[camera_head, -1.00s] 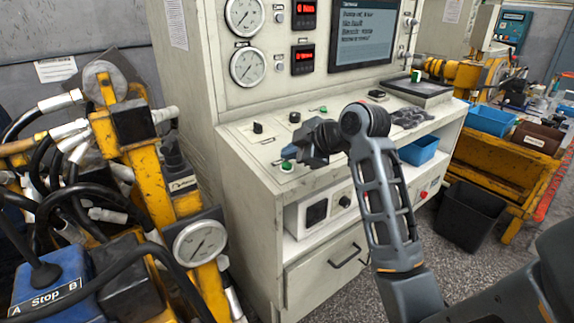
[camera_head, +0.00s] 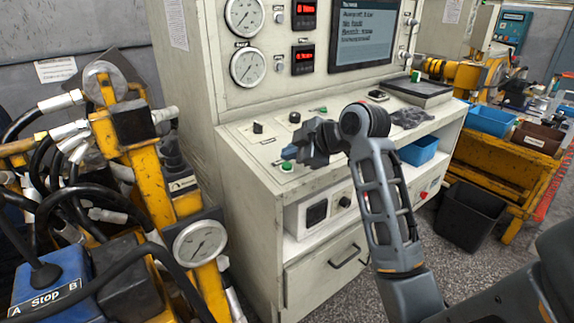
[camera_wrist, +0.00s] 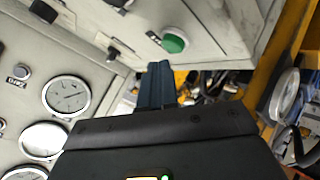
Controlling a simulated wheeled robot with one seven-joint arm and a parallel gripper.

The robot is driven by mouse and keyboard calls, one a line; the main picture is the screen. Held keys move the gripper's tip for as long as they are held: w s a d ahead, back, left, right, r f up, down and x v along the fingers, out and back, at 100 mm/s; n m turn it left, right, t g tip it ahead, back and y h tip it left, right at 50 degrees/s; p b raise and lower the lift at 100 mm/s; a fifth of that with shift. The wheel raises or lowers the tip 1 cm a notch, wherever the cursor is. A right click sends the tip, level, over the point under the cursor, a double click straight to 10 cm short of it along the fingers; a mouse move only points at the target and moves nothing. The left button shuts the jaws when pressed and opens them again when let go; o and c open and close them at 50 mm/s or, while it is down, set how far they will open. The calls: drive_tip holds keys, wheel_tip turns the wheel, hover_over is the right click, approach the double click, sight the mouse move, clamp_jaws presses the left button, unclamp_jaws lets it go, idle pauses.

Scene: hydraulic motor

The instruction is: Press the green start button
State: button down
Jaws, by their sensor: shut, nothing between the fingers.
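The green button (camera_head: 286,167) sits at the front left corner of the sloped grey control panel (camera_head: 240,132). It also shows in the wrist view as a green button (camera_wrist: 173,43) in a pale ring, next to a small dark label. My gripper (camera_head: 291,152) is over the panel corner, just above the button in the head view. Its blue-grey fingers (camera_wrist: 160,68) are closed together and empty, pointing towards the button. A gap shows between the fingertips and the button in the wrist view. The exact height of the gap is hard to tell.
Black knobs (camera_head: 258,128) and a second green control (camera_head: 323,109) sit farther back on the panel. Gauges (camera_head: 247,67) and a screen (camera_head: 363,35) are on the upright face. A yellow hose rig (camera_head: 150,178) stands close on the left.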

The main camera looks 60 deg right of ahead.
sight(293, 175)
idle(0.4)
drive_tip(key=shift+w+f+b, duration=0.1)
drive_tip(key=shift+f+b, duration=0.25)
drive_tip(key=shift+f, duration=0.1)
drive_tip(key=shift+f, duration=0.35)
idle(0.8)
drive_tip(key=shift+r, duration=0.1)
drive_tip(key=shift+r+p, duration=0.4)
drive_tip(key=shift+r, duration=0.3)
drive_tip(key=r+p, duration=0.2)
drive_tip(key=r, duration=0.1)
drive_tip(key=s+r+p, duration=0.1)
drive_tip(key=r+p, duration=0.1)
drive_tip(key=shift+a, duration=0.15)
drive_tip(key=shift+w+a+f, duration=0.1)
idle(0.9)
